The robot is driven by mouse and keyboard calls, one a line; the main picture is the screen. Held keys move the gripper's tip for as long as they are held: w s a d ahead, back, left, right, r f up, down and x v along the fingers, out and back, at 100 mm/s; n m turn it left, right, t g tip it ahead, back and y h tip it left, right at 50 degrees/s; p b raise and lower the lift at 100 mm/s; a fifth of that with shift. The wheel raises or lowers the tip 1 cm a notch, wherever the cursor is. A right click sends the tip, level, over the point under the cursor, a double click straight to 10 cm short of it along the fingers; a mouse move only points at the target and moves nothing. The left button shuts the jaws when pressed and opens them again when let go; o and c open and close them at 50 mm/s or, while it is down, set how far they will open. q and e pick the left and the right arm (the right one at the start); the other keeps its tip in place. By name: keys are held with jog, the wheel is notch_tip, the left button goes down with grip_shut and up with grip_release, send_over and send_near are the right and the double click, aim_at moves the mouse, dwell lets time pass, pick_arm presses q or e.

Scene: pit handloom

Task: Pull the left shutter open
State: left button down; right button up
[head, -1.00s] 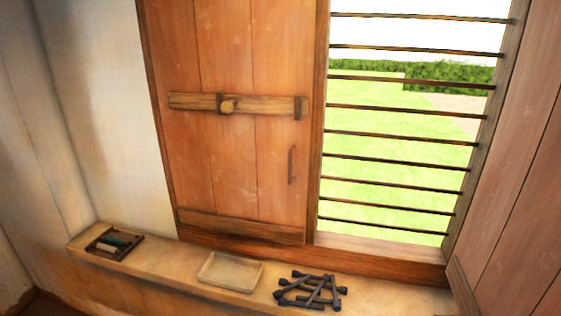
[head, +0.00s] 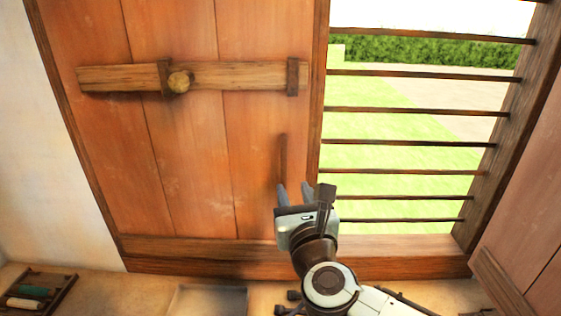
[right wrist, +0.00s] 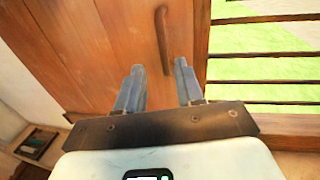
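The left shutter (head: 190,140) is a brown plank panel, shut over the left part of the window. A wooden bar (head: 120,77) with a round knob (head: 180,82) lies across it. A slim upright handle (head: 283,158) is near its right edge; it also shows in the right wrist view (right wrist: 162,38). My right gripper (head: 295,193) is open just below the handle, its fingers pointing up toward it. In the right wrist view the gap between the fingertips (right wrist: 158,68) is empty, with the handle's lower end just beyond. My left gripper is not in view.
The right shutter (head: 530,190) stands swung open at the right. Dark horizontal bars (head: 415,109) cross the open window half. A ledge below holds a tray of spools (head: 35,292) and a shallow pale tray (head: 208,300).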

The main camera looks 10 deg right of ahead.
aim_at(284, 160)
jog(key=w+p, duration=0.1)
jog(key=w, duration=0.3)
jog(key=w+d+p, duration=0.1)
jog(key=w, duration=0.3)
jog(key=w+p, duration=0.1)
jog(key=w, duration=0.3)
jog(key=shift+w+d+r, duration=0.2)
jog(key=shift+w+r, duration=0.05)
jog(key=shift+w, duration=0.1)
grip_shut()
